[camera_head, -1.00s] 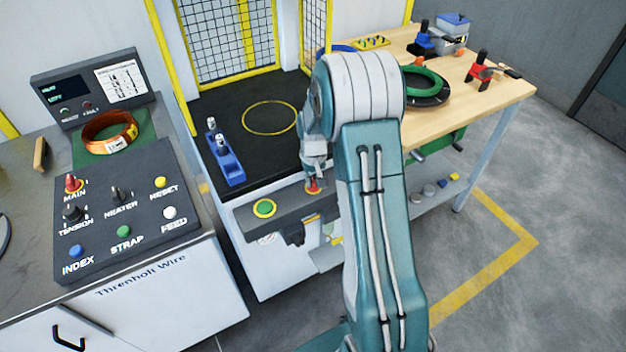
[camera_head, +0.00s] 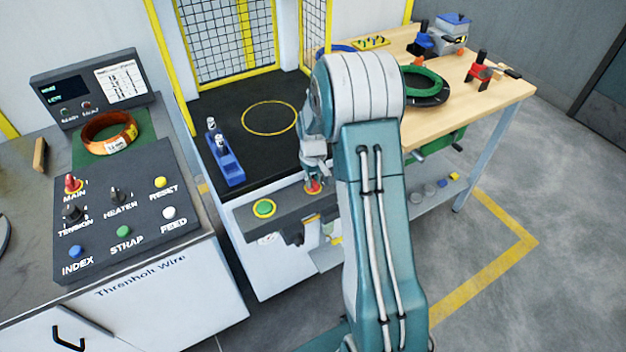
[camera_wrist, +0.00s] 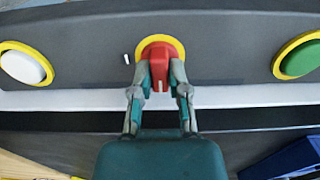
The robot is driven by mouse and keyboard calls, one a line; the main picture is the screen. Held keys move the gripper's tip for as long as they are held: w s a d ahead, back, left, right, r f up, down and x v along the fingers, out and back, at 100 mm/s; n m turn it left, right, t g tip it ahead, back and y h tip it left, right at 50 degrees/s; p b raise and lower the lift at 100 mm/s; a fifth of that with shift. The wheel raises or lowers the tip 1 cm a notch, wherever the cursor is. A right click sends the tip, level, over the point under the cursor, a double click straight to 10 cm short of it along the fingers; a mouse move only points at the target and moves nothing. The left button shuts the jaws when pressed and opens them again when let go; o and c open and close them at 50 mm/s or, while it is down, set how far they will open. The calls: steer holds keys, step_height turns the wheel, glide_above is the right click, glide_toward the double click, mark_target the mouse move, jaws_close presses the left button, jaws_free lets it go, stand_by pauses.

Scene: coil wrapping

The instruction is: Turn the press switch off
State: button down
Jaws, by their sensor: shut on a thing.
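The press switch is a red knob (camera_wrist: 159,66) on a round yellow plate (camera_wrist: 177,47) in the press's dark front panel (camera_wrist: 220,60). It also shows small in the head view (camera_head: 313,188). My gripper (camera_wrist: 161,80) is shut on the red knob, with one finger on each side of it. The knob's grip stands upright in the wrist view, and a short white line shows near its lower end. A white tick mark (camera_wrist: 126,59) is on the panel left of the knob. My fingers are hard to make out in the head view.
A green button (camera_head: 264,208) sits beside the switch; the wrist view also shows a white button (camera_wrist: 22,65) on the other side. A blue fixture (camera_head: 226,165) stands on the black press bed (camera_head: 258,160). A control console (camera_head: 125,215) is at left, a wooden bench (camera_head: 500,95) at right.

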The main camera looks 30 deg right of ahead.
steer(key=c, duration=0.7)
jaws_free()
steer(key=shift+w+r, duration=0.1)
steer(key=shift+w, duration=0.15)
steer(key=shift+o, duration=0.4)
steer(key=shift+s, duration=0.1)
step_height(320, 180, up, 12)
